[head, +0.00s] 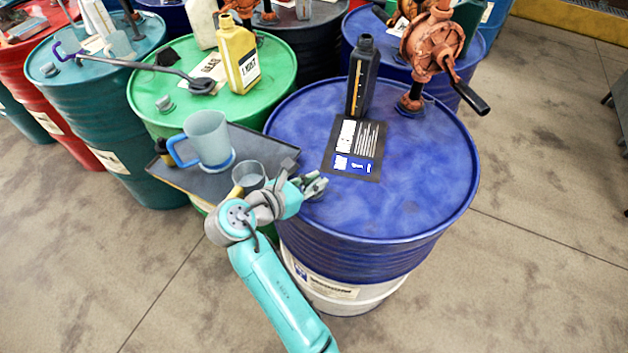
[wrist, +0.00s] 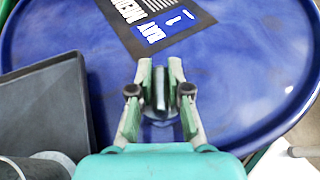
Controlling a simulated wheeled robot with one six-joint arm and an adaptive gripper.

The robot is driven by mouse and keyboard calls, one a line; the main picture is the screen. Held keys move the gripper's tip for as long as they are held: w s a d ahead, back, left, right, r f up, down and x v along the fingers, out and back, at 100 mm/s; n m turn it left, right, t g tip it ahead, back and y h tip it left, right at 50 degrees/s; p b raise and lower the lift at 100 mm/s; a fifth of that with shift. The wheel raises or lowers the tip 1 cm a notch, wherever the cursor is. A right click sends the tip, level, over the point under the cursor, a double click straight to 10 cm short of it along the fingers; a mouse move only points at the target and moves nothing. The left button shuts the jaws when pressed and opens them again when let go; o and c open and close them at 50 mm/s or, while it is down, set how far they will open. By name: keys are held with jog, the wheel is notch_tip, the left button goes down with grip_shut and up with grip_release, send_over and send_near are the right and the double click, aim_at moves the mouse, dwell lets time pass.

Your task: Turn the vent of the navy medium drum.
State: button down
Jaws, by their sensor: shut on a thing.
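The blue drum (head: 420,190) stands at the centre right in the head view, with a black and white card (head: 354,148) on its lid. The card's lettering is only partly legible. The lid also fills most of the wrist view (wrist: 240,100). My gripper (head: 316,185) is at the lid's near left edge, pointing down at the lid. In the wrist view my gripper (wrist: 160,76) is shut on the small grey vent (wrist: 160,92), which stands between the two fingers. The fingers hide most of the vent in the head view.
A dark bottle (head: 361,78) and an orange hand pump (head: 430,45) stand on the lid's far side. A dark tray (head: 215,185) with a jug (head: 207,138) and a cup (head: 249,175) lies close left of my gripper. The right of the lid is clear.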

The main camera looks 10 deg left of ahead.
jog(key=c, duration=1.1)
grip_release()
jog(key=v, duration=1.2)
